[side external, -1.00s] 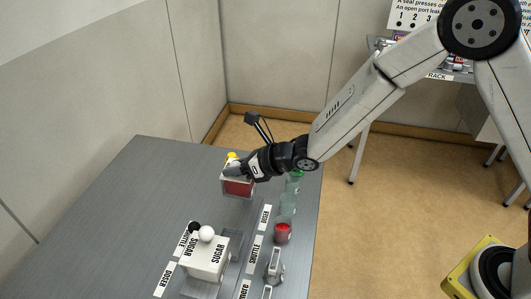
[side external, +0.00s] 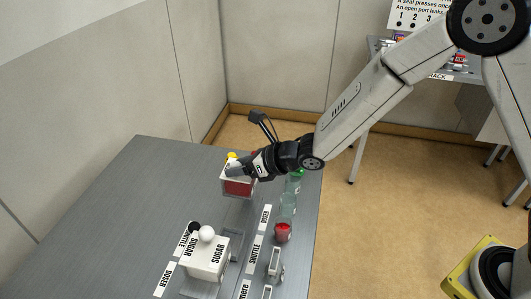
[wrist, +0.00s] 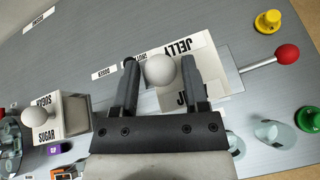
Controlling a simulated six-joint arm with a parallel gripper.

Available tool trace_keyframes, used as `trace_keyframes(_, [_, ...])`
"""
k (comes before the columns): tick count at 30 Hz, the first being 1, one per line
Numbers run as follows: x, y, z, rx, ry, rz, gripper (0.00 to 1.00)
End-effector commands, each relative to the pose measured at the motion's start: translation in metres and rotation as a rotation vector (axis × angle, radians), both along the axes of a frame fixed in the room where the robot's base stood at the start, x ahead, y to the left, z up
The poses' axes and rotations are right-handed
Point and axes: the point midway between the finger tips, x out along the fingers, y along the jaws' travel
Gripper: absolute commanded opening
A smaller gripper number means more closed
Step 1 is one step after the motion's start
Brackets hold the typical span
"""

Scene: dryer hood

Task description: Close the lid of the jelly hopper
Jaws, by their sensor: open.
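The jelly hopper (side external: 238,187) is a pale box with a dark red front, standing towards the far right of the grey table in the side view. In the wrist view its white JELLY panel (wrist: 205,50) shows beyond my fingers. A white ball knob (wrist: 160,70) sits between my two fingertips, with a small gap visible on each side. My gripper (wrist: 160,75) is open around this knob; in the side view my gripper (side external: 235,169) is at the hopper's top. My fingers and palm hide part of the hopper, and I cannot tell how far the lid is open.
The sugar hopper (side external: 206,260) with its white knob stands nearer the camera. A red-tipped lever (wrist: 287,54) and a yellow knob (wrist: 267,21) lie right of the jelly hopper in the wrist view. A red cup (side external: 283,233) stands near the right edge. The table's left is clear.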

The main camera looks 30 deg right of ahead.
Motion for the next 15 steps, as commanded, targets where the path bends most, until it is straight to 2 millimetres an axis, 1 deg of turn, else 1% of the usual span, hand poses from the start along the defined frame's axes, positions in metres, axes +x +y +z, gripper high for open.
trace_keyframes(15, [-0.036,-0.03,0.026,0.0,-0.001,-0.001,0.57])
